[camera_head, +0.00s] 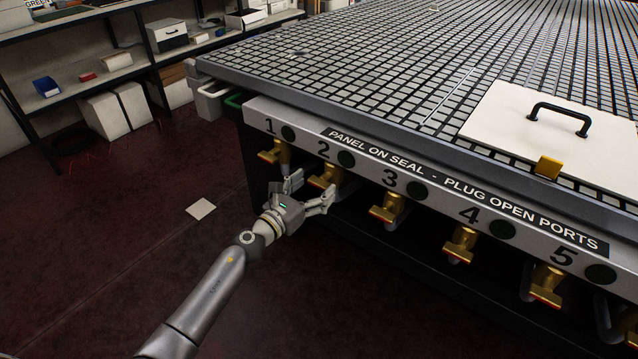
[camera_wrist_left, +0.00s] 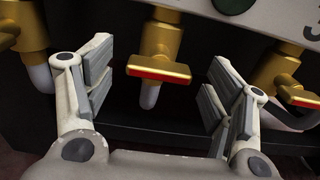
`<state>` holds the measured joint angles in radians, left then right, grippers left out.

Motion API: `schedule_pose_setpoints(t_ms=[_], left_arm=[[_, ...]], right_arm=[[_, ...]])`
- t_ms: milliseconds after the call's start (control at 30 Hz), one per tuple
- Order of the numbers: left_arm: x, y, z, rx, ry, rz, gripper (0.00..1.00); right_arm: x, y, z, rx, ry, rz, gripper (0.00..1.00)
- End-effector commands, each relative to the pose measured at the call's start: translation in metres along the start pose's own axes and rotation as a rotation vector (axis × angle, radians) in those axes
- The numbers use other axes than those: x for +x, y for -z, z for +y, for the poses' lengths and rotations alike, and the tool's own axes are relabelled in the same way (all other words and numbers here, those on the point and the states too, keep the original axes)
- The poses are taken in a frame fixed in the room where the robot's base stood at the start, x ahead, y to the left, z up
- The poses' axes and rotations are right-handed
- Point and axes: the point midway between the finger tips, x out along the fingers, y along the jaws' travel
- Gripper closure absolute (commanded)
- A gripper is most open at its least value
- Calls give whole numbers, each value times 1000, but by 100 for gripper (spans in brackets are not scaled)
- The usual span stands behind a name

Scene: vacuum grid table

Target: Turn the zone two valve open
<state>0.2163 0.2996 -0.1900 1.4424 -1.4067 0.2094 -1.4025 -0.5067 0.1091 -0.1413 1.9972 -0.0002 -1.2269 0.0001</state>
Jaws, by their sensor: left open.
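The zone two valve (camera_head: 325,177) is a brass valve under the number 2 on the table's front rail. My left gripper (camera_head: 308,190) is just in front of it. In the left wrist view, the zone two valve (camera_wrist_left: 158,68) has a brass lever with a red edge, lying crosswise, and a pale pipe below. The left gripper's fingers (camera_wrist_left: 158,92) are open, one on each side of the lever, with gaps and no visible contact. My right gripper is in neither view.
Neighbouring brass valves for zone one (camera_head: 275,153) and zone three (camera_head: 388,208) sit close on either side. The gridded table top (camera_head: 400,60) overhangs above, carrying a white panel (camera_head: 545,125) with a black handle. Open floor lies to the left, with a pale square (camera_head: 200,208) on it.

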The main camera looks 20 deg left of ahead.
Motion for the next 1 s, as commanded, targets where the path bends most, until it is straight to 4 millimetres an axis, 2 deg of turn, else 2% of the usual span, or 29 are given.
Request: schedule_pose_setpoints(t_ms=[200, 567, 900, 1000], left_arm=[[22, 1, 0, -1, 0, 0, 23], [25, 1, 0, -1, 0, 1, 23], [25, 1, 0, -1, 0, 1, 67], [25, 1, 0, -2, 0, 1, 69]], right_arm=[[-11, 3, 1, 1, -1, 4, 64], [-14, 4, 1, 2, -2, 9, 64], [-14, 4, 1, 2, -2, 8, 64], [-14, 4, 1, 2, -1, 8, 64]])
